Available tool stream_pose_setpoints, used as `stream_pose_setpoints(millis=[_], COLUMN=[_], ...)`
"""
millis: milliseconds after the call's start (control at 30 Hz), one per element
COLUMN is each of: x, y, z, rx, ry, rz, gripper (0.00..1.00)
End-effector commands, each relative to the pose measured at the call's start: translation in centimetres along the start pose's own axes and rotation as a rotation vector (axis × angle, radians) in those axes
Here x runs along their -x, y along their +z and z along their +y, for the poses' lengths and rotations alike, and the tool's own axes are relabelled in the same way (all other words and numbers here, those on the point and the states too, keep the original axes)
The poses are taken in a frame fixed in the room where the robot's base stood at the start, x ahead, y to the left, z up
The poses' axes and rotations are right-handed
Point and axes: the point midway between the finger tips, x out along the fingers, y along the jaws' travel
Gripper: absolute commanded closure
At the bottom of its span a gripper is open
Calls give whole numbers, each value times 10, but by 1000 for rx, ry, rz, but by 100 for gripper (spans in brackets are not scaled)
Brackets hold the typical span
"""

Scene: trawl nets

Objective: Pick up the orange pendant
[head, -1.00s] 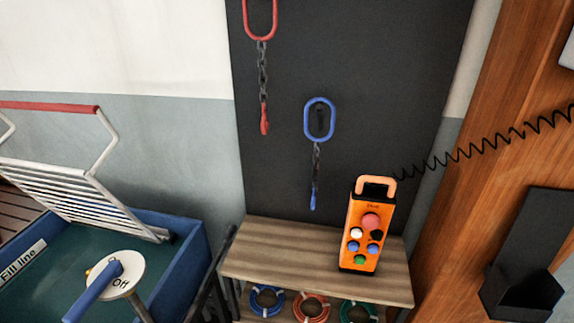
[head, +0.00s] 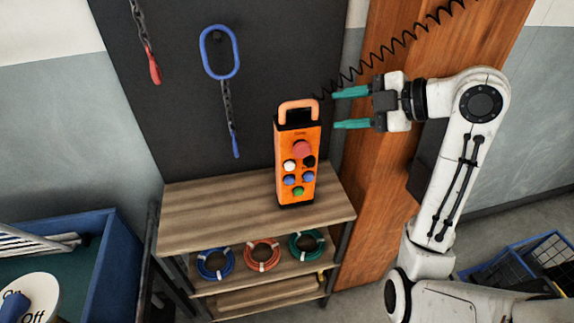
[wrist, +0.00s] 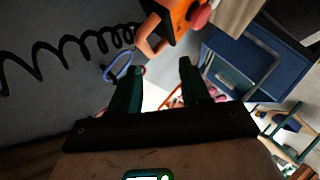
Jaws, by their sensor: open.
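The orange pendant (head: 296,160) stands upright on the wooden top shelf (head: 190,207), its handle loop at the top and several coloured buttons on its front. A black coiled cord runs from near its top up to the right. My gripper (head: 338,109) is open and empty to the right of the pendant, about level with its handle, with teal fingers pointing left. In the wrist view the pendant (wrist: 172,17) shows at the top edge, partly cut off, its handle just beyond my open fingers (wrist: 158,82).
Blue, red and green rings (head: 262,255) lie on the shelf below. A blue oval link with chain (head: 220,52) hangs on the dark board behind. A wooden post (head: 375,190) stands at right. A blue tank (head: 95,250) is at lower left, and blue crates (head: 525,265) are at lower right.

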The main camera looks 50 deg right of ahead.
Motion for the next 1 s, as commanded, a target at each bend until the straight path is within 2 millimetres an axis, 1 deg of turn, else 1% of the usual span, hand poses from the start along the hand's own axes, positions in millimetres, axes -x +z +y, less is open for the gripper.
stream_pose_setpoints(millis=[33, 67, 100, 167, 267, 400, 500, 667, 733, 900, 1000], x=[9, 12, 15, 14, 1, -22, -33, -42, -49, -74, -85], y=[0, -1, -2, -3, -4, -4, -4, -4, -5, -6, -5], z=[8, 11, 14, 16, 17, 17, 18, 19, 19, 22, 22], rx=[53, 77, 100, 119, 124, 121, 120, 120, 119, 119, 118], ry=[18, 23, 28, 31, 29, 28, 29, 30, 28, 27, 29], rz=[1, 4, 6, 10, 15, 14, 12, 12, 11, 12, 11], gripper=[53, 53, 53, 53, 53, 53, 53, 53, 53, 53, 53])
